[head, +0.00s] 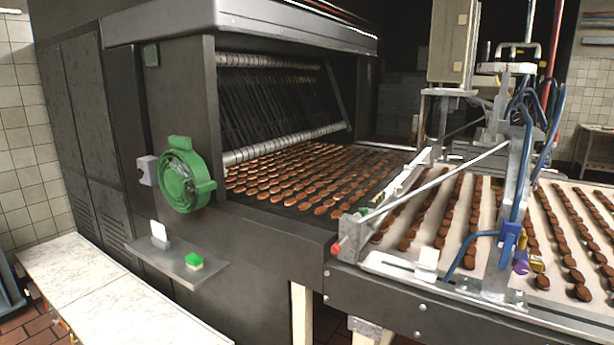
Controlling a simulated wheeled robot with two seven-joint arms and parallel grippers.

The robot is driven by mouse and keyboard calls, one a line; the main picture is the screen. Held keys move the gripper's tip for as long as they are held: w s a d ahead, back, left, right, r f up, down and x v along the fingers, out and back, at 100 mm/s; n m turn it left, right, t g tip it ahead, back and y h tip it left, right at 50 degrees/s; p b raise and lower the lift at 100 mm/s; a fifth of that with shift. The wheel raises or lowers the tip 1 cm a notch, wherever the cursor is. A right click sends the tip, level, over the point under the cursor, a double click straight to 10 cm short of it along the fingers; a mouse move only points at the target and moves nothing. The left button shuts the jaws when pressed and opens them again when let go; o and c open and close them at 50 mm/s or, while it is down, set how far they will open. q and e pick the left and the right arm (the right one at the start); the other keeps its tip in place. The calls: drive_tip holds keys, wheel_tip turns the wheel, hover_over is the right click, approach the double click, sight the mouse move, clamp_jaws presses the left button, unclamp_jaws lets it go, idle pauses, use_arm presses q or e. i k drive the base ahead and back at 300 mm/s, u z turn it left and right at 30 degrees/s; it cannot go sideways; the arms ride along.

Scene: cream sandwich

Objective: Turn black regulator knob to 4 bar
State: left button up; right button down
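I cannot make out a black regulator knob or a pressure gauge in the head view. A small blue fitting (510,236) with a purple round part (521,267) sits on the upright metal post at the right, with blue hoses (483,238) running to it. Whether this is the regulator is too small to tell. Neither of my grippers is in view.
A dark oven (160,85) with a green handwheel (185,180) stands at the left. Its small shelf (165,262) carries a green button (194,261). A conveyor (545,225) with rows of brown biscuits fills the right. A white marble top (85,285) lies clear at front left.

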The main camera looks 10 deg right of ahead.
sight(518, 118)
drive_tip(key=z, duration=1.65)
drive_tip(key=k, duration=0.55)
drive_tip(key=z, duration=0.55)
drive_tip(key=i, duration=1.85)
drive_tip(key=u, duration=1)
drive_tip(key=i, duration=0.25)
drive_tip(key=u, duration=0.1)
